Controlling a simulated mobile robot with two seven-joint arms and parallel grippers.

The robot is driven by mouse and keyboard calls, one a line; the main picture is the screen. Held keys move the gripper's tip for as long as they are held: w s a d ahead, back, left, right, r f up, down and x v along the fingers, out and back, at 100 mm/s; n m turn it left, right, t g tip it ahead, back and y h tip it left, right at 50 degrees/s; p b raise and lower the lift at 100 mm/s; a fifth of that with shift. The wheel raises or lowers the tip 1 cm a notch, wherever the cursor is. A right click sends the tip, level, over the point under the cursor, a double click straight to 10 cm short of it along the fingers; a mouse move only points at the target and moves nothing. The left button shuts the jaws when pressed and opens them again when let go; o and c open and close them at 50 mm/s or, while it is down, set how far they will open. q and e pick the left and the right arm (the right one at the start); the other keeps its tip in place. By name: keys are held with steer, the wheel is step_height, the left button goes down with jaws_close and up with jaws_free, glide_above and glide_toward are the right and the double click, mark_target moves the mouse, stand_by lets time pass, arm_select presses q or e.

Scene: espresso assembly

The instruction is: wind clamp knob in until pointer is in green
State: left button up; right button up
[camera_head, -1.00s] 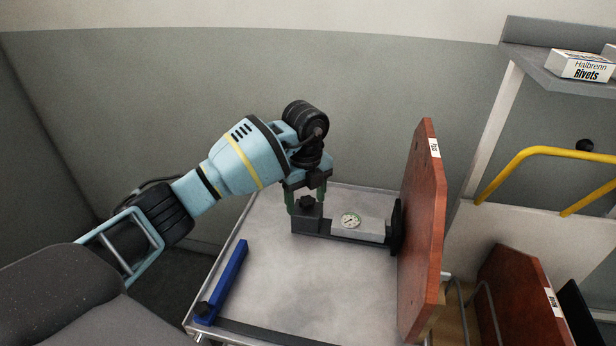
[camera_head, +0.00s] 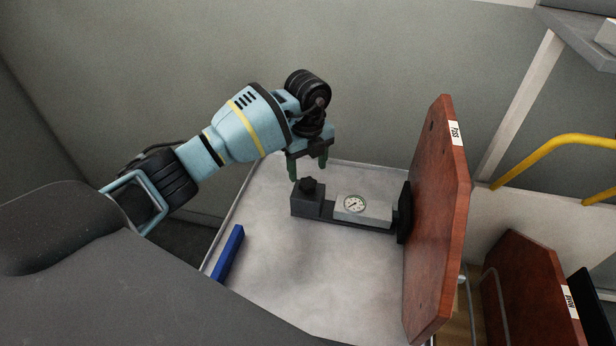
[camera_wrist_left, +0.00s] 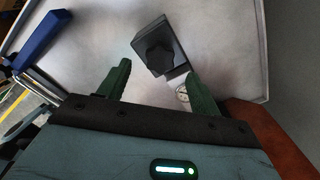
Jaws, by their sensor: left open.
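The clamp knob (camera_head: 307,185) is a black lobed knob on top of the dark grey block at the fixture's left end. It also shows in the left wrist view (camera_wrist_left: 158,58). The round white gauge (camera_head: 355,203) sits on the light grey body to its right; its pointer is too small to read against any green zone. My left gripper (camera_head: 307,169) is open and empty, just above and behind the knob in the head view, apart from it. In the left wrist view its green fingers (camera_wrist_left: 158,70) are spread with the knob beyond them. My right gripper is not in view.
The fixture stands on a pale metal table (camera_head: 300,270). A blue bar (camera_head: 228,254) lies at the table's left. A reddish wooden board (camera_head: 437,220) labelled "Pass" stands upright beside the fixture's black right end. A yellow rail (camera_head: 550,155) is at the far right.

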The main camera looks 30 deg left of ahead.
mark_target(308, 182)
arm_select(q)
steer(key=shift+f, duration=2.2)
steer(key=c, duration=1)
